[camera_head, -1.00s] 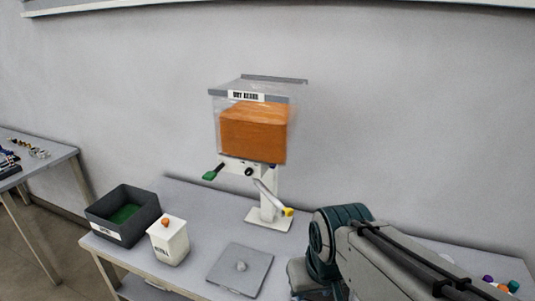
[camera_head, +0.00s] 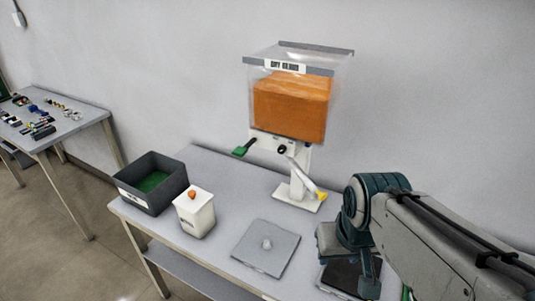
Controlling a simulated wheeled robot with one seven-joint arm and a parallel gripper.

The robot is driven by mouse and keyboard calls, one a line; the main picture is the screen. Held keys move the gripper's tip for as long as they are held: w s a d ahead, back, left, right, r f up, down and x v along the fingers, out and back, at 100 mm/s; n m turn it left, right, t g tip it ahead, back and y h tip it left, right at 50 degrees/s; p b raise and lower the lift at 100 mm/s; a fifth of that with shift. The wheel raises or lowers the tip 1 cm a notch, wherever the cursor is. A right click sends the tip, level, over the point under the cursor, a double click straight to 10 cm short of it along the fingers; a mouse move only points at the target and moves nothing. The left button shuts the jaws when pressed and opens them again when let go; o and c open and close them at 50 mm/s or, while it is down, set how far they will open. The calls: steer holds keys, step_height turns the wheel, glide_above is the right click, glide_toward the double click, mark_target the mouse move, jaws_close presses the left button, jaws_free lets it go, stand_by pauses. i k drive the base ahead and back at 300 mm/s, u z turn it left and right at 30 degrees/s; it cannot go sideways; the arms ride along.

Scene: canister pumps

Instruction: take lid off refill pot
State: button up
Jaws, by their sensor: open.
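The refill pot (camera_head: 194,216) is a white, square, tapered canister with dark lettering on its front, standing upright on the table. Its white lid (camera_head: 184,199) sits on top and carries a small orange knob (camera_head: 192,195). My gripper (camera_head: 367,283) is at the lower right, at the end of my teal and grey arm, well to the right of the pot and apart from it. It is open, and partly hidden by my own wrist. Nothing shows held in it.
A dark bin (camera_head: 151,186) with green inside stands just left of the pot. A grey plate (camera_head: 262,262) with a pale knob lies right of it. Behind stands a dispenser (camera_head: 297,172) with an orange-filled clear hopper. Another table (camera_head: 66,128) is at left.

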mark_target(194, 198)
steer(key=u, duration=2.15)
steer(key=i, duration=2.55)
steer(key=z, duration=3.2)
